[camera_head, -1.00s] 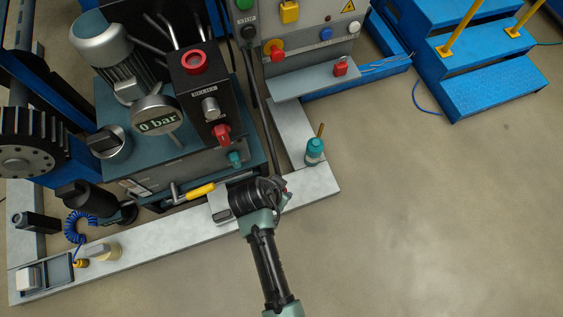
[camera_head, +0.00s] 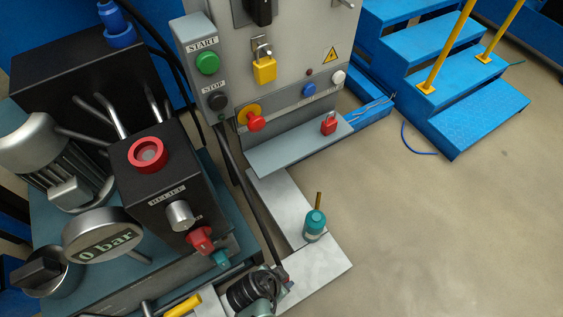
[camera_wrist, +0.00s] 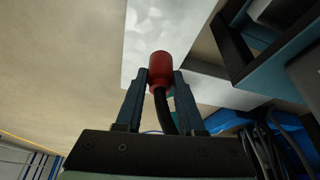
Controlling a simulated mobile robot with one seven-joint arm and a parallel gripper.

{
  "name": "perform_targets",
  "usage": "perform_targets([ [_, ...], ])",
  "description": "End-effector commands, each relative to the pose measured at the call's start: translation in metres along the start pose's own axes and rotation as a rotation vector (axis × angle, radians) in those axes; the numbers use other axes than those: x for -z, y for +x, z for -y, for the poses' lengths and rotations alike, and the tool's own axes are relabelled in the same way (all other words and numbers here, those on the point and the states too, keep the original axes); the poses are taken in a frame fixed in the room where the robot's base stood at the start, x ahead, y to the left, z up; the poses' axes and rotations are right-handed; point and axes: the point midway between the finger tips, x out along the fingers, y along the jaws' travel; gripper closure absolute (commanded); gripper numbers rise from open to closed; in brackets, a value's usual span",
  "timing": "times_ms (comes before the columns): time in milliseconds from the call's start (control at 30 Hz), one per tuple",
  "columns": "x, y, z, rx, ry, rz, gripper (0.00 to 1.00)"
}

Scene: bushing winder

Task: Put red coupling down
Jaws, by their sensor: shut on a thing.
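The red coupling (camera_wrist: 160,66) is a rounded red cap on the end of a black hose, seen in the wrist view. My gripper (camera_wrist: 160,78) is shut on it, with one finger on each side and the hose running back between the fingers. A pale ledge surface (camera_wrist: 150,35) shows behind the coupling in that view; I cannot tell whether they touch. In the head view my wrist is at the bottom edge, over the pale ledge (camera_head: 320,268), and hides most of my gripper.
A teal bottle (camera_head: 315,222) with a brown stem stands on the ledge. The hydraulic unit with its black control box (camera_head: 165,180) is to the left. The grey control cabinet (camera_head: 290,65) and its shelf (camera_head: 300,148) are behind. Blue steps (camera_head: 440,90) stand at the right. Floor (camera_head: 430,230) right of the ledge is clear.

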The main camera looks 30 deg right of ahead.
Motion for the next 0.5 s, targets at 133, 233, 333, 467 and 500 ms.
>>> perform_targets([
  [133, -0.011, 0.028, 0.001, 0.001, 0.001, -0.001, 1.0],
  [233, -0.013, 0.032, 0.001, 0.002, 0.001, -0.001, 1.0],
  [333, -0.017, 0.041, 0.001, 0.002, 0.0, -0.001, 1.0],
  [467, -0.024, 0.059, 0.001, 0.001, 0.0, -0.001, 1.0],
  [500, -0.025, 0.062, 0.001, 0.001, 0.0, -0.001, 1.0],
])
